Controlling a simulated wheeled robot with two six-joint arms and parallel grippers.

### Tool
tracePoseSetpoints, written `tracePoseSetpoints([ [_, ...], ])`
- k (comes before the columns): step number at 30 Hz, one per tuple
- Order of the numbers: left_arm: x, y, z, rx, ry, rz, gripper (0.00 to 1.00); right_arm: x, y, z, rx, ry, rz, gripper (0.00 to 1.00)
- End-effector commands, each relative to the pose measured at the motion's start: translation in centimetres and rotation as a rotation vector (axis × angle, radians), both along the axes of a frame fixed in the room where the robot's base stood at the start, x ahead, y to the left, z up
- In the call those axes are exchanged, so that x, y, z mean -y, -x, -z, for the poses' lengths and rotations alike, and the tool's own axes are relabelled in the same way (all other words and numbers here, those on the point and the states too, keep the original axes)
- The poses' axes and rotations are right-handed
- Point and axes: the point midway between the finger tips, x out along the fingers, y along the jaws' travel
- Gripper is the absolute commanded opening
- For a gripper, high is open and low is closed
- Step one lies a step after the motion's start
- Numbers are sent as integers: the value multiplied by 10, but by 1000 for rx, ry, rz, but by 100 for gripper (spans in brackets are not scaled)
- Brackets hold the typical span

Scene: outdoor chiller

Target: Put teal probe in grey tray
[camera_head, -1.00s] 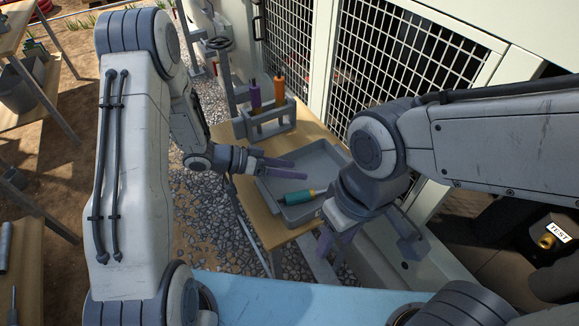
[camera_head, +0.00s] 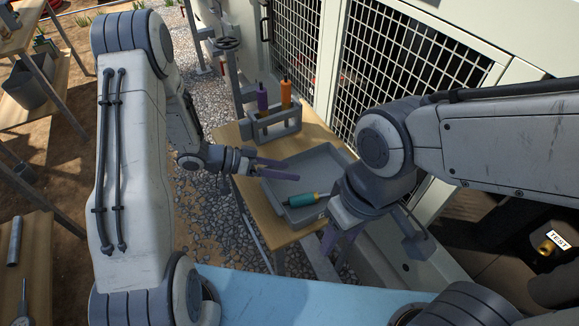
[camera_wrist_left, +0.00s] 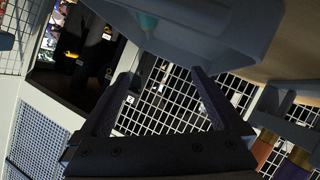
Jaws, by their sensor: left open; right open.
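The tray sits on a wooden table. My left gripper (camera_head: 298,171) is open and empty, over the tray's left part and apart from the probe. In the left wrist view its open fingers (camera_wrist_left: 163,73) have nothing between them. The tray and a bit of teal show at the top there. My right gripper (camera_head: 335,242) is open beside the tray's near right corner, partly hidden by its own wrist, which also covers the tray's right side.
A grey rack (camera_head: 278,123) behind the tray holds a purple probe (camera_head: 262,97) and an orange probe (camera_head: 286,93). A mesh-panelled chiller cabinet (camera_head: 400,80) stands close behind and to the right. The wooden table (camera_head: 255,205) has bare room left of the tray.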

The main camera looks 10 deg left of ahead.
Motion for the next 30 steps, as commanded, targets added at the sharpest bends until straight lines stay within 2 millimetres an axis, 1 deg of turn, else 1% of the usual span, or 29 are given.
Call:
tracePoseSetpoints([
  [1,-3,1,-3,-1,0,0,100,0,0,-5,0,0,0,50],
  [3,-7,2,-5,0,1,-1,100,0,0,-8,0,0,0,50],
  [18,-32,8,-15,0,1,-1,100,0,0,-26,0,0,0,50],
  [30,-34,9,-15,0,0,0,100,0,0,-25,0,0,0,50],
])
